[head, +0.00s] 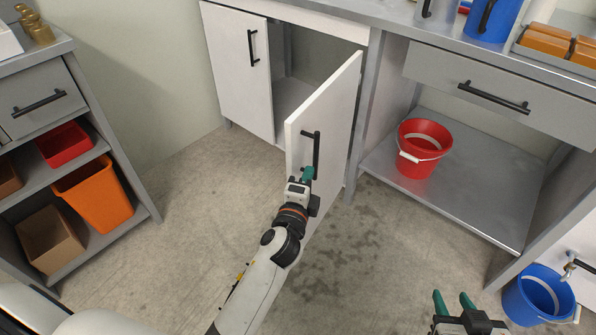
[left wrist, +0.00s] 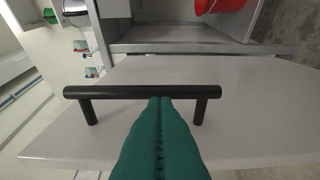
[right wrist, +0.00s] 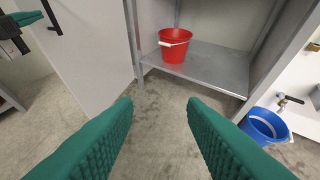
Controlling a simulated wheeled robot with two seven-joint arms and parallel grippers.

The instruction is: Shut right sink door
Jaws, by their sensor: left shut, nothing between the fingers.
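The right sink door (head: 335,115) is white with a black bar handle (head: 316,152) and stands swung open from the cabinet. My left gripper (head: 308,174) is at the lower end of that handle. In the left wrist view its green fingers (left wrist: 158,135) are together, with their tips close to the black handle bar (left wrist: 140,92); nothing shows between them. Whether they touch the bar, I cannot tell. The left sink door (head: 236,65) looks shut. My right gripper (head: 455,302) is open and empty at the lower right, its fingers (right wrist: 160,125) wide apart.
A red bucket (head: 422,150) stands on the metal shelf (head: 460,200) right of the door. A blue bucket (head: 537,296) is on the floor at the right, below a tap. A shelf unit with bins (head: 95,190) stands left. The floor (head: 190,210) between is clear.

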